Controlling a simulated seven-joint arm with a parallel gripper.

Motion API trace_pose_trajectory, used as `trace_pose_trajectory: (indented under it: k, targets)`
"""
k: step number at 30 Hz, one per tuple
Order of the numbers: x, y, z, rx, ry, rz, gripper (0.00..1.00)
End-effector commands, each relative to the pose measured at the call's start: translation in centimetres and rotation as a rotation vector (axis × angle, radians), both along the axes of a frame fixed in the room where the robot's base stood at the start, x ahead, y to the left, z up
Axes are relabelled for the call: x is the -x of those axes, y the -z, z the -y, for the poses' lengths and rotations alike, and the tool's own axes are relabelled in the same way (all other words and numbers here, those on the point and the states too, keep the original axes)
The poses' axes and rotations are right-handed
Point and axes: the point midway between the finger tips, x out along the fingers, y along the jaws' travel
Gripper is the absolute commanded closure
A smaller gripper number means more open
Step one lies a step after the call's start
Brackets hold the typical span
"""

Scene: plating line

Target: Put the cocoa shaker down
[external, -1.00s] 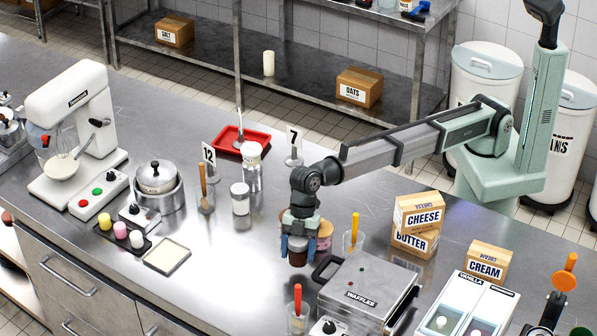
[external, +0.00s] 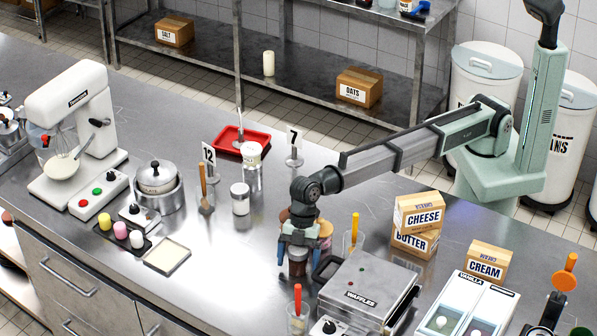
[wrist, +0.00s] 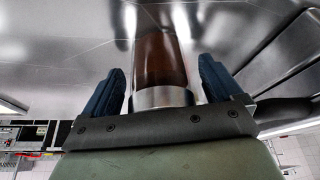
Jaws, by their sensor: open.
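The cocoa shaker (external: 297,269) is brown with a silver metal band. It looks upright on the steel counter, left of the waffle maker (external: 365,290). My gripper (external: 297,260) is low over it, with its fingers spread on either side. In the wrist view the shaker (wrist: 161,62) sits between the blue fingertips of my gripper (wrist: 164,88), with a gap on each side. My gripper partly hides the shaker in the external view, and its contact with the counter is hard to see.
Several coloured tubs (external: 325,230) stand close behind my gripper. A clear cup with a red-handled tool (external: 298,318) stands in front, and another with a yellow handle (external: 354,232) to the right. The counter (external: 225,280) to the left is clear.

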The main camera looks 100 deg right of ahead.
Motion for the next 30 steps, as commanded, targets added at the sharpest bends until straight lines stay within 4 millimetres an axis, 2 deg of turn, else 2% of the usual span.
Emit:
trace_pose_trajectory:
  k: [7, 11, 24, 30]
  targets:
    - [0.0, -0.2, 0.0, 0.000, 0.000, 0.000, 0.08]
    - [0.2, -1.1, 0.3, 0.000, 0.000, 0.001, 0.08]
    - [1.5, -8.2, 3.0, -0.001, 0.000, 0.002, 0.08]
    - [1.9, -10.5, 3.8, -0.001, 0.000, 0.000, 0.08]
